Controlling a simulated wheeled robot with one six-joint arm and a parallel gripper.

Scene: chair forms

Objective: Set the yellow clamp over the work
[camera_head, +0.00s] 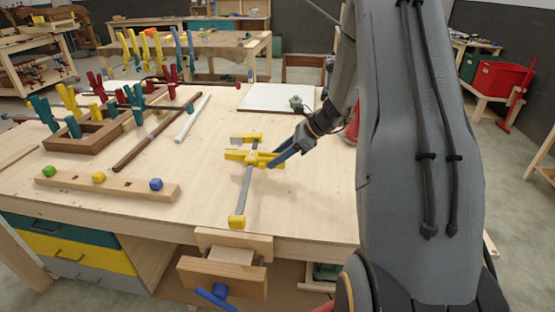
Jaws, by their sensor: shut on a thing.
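The yellow clamp (246,182) has a grey bar and yellow jaws and hangs over the middle of the workbench. My gripper (278,160) is shut on the yellow clamp near its upper end, coming in from the right. The bar points toward the front edge of the bench, with a yellow end piece lowest. I cannot tell how high the clamp is above the bench top. On the left, a wooden frame (78,141) carries several green, yellow and red clamps. Which thing is the work is not plain from this view.
A wooden strip (125,185) with green, yellow and blue knobs lies at the front left. A brown rod (140,147) and a white rod (190,119) lie behind it. A white board (266,97) lies at the back. A wooden vise (222,275) juts from the front edge.

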